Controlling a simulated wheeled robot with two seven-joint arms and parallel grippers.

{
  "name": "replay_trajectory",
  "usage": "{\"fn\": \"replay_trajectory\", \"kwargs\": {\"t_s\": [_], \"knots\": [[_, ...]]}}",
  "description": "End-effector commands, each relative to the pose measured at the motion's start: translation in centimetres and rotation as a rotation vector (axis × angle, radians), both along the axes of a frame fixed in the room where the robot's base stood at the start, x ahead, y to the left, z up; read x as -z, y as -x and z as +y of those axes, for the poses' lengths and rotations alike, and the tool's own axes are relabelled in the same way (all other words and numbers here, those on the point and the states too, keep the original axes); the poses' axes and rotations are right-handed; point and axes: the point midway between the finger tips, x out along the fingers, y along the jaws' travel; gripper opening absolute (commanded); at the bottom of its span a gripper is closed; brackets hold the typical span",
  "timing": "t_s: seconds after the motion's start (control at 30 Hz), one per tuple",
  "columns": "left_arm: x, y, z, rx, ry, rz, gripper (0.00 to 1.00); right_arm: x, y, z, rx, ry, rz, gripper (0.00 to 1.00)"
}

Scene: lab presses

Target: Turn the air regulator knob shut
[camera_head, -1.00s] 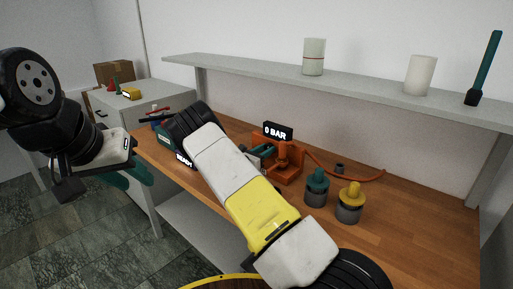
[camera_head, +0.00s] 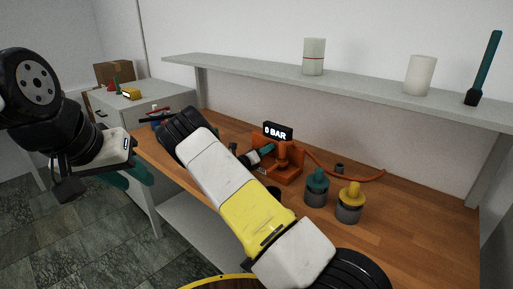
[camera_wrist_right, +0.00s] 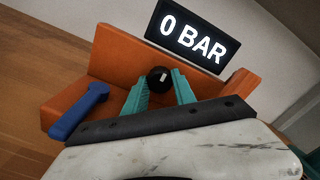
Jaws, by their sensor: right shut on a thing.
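The black air regulator knob (camera_wrist_right: 159,78) with a white mark sits on an orange unit (camera_wrist_right: 120,62), seen in the right wrist view. The display (camera_wrist_right: 193,38) above it reads 0 BAR. My right gripper (camera_wrist_right: 160,84) has its teal fingers on both sides of the knob and is shut on it. In the head view the gripper (camera_head: 267,150) reaches the orange unit (camera_head: 290,174) below the display (camera_head: 278,131), and the knob is hidden there. My left gripper (camera_head: 130,178) hangs at the left, away from the bench; its finger gap is unclear.
A blue lever (camera_wrist_right: 80,110) is left of the knob. Teal-topped (camera_head: 316,187) and yellow-topped (camera_head: 349,202) grey cylinders stand right of my right arm on the wooden bench (camera_head: 420,220). An orange hose (camera_head: 345,178) lies behind them. A shelf (camera_head: 350,84) runs above.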

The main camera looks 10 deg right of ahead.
Motion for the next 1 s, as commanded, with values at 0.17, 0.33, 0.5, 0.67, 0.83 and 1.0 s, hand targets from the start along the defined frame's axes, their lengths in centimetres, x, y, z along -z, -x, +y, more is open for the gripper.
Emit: {"fn": "replay_trajectory", "kwargs": {"t_s": [0.17,0.33,0.5,0.67,0.83,1.0], "knots": [[0.0,0.0,0.0,0.000,0.000,0.000,0.36,0.1,0.0,0.1,-0.002,0.008,0.011,0.00],[0.0,0.0,0.0,0.000,0.000,0.000,0.36,0.1,0.0,0.2,-0.003,0.008,0.012,0.00],[0.0,0.0,0.0,0.000,0.000,0.000,0.36,0.1,0.0,0.2,-0.003,0.007,0.011,0.40],[0.0,0.0,0.0,0.000,0.000,0.000,0.36,0.0,0.0,0.1,-0.002,0.007,0.010,0.41],[0.0,0.0,0.0,0.000,0.000,0.000,0.36,0.0,0.1,0.2,-0.002,0.006,0.009,0.41],[0.0,0.0,0.0,0.000,0.000,0.000,0.36,0.0,1.2,1.7,-0.003,0.005,0.010,0.41]]}}
